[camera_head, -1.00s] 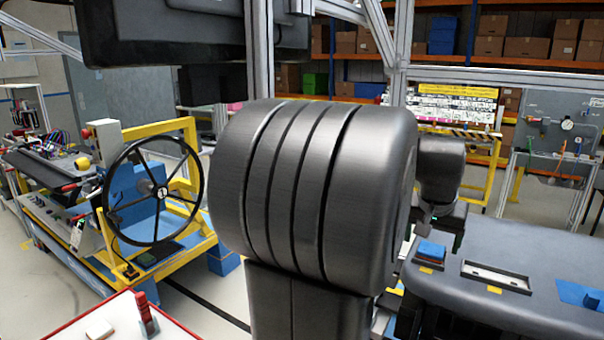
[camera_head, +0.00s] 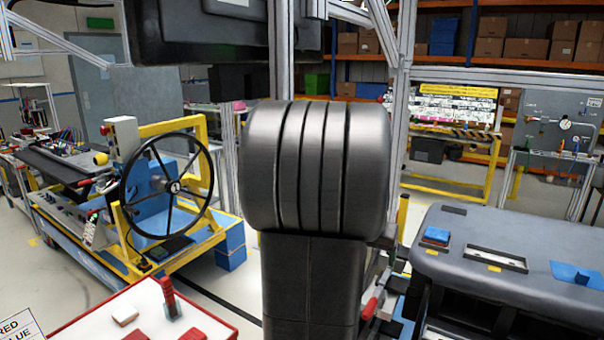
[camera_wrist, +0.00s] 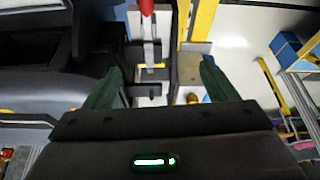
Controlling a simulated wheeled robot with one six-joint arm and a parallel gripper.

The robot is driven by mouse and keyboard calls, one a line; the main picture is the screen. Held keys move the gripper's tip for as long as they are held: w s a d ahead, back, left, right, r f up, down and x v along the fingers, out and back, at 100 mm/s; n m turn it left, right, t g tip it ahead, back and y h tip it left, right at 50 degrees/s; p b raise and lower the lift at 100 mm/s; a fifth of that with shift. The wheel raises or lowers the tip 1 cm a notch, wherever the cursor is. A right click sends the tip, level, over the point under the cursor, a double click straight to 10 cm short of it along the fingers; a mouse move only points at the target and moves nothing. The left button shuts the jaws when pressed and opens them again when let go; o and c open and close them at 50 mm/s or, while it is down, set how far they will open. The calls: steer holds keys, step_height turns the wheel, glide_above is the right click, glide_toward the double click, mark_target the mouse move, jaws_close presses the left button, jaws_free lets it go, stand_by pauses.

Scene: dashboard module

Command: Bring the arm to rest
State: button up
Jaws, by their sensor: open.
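My arm's large dark joint fills the middle of the head view and hides what is behind it. My gripper (camera_wrist: 158,82) shows only in the wrist view, with its two green fingers spread apart and nothing between them. The grey dashboard module (camera_head: 468,240) lies at the right of the head view. It carries a blue block (camera_head: 436,235), a pale rectangular frame (camera_head: 496,259) and a flat blue part (camera_head: 576,272). In the wrist view, a dark body lies left of the fingers, and a red-handled metal part shows beyond them.
A yellow-framed rig with a black steering wheel (camera_head: 167,186) stands at the left. A white table (camera_head: 93,325) with red and white pieces is at the lower left. Metal posts and a dark monitor (camera_head: 225,33) stand behind my arm. Pale floor shows between the stations.

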steer(key=shift+w+a+f, duration=0.5)
steer(key=shift+a+f, duration=0.15)
steer(key=shift+a, duration=0.15)
steer(key=shift+w+a+f, duration=0.45)
steer(key=shift+a+f, duration=0.15)
steer(key=shift+a, duration=0.2)
